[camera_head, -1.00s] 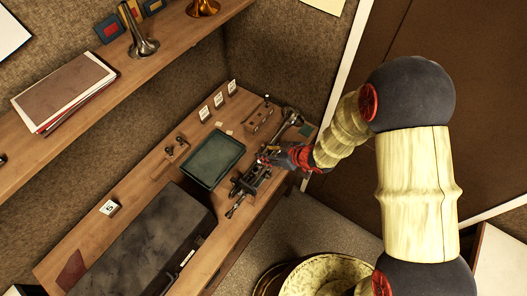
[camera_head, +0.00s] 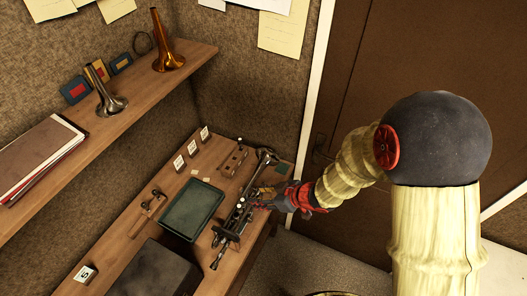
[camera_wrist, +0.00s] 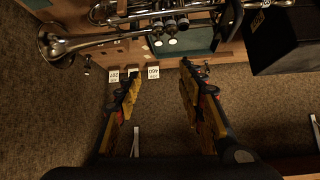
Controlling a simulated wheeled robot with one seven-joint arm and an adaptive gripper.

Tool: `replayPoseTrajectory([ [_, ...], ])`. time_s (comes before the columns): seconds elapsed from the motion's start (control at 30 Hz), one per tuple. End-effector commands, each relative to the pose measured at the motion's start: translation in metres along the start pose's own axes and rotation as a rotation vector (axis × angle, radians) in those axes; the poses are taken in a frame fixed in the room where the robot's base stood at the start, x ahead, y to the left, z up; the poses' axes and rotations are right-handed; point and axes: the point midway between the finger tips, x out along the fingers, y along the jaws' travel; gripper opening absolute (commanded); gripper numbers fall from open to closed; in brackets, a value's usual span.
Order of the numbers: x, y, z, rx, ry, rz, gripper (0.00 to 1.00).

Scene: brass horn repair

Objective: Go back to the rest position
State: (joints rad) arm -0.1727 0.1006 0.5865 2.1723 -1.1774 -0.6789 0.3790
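My gripper (camera_head: 258,196) is beside the valve section of a silver trumpet (camera_head: 240,216) on the wooden bench in the head view. In the wrist view its two yellow-and-black fingers (camera_wrist: 160,76) stand well apart with nothing between them. The trumpet also shows in the wrist view (camera_wrist: 82,43), across the top with its bell at the left, beyond the fingertips. The head view does not show clearly how much height lies between my gripper and the trumpet.
A green tray (camera_head: 192,209) lies left of the trumpet, with a dark case (camera_head: 153,272) nearer. Small white number cards (camera_head: 192,148) and a drilled wooden block (camera_head: 232,161) stand at the back. A shelf (camera_head: 140,93) with horn bells hangs above. A brown door is at the right.

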Motion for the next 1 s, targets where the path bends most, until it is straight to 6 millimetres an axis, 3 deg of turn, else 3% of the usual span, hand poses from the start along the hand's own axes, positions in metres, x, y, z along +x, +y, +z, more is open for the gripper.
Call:
replayPoseTrajectory([
  [0.27, 0.000, 0.004, 0.010, -0.025, -0.036, 0.015, 0.39],
  [0.37, -0.003, 0.020, 0.037, -0.019, -0.137, 0.077, 0.39],
  [0.43, -0.013, 0.034, 0.068, 0.012, -0.246, 0.143, 0.39],
  [0.6, -0.072, 0.072, 0.114, 0.133, -0.497, 0.348, 0.39],
  [0.7, -0.115, 0.081, 0.135, 0.246, -0.606, 0.453, 0.39],
  [0.83, -0.167, 0.066, 0.155, 0.432, -0.695, 0.542, 0.39],
  [1.0, -0.206, 0.022, 0.167, 0.651, -0.700, 0.565, 0.39],
])
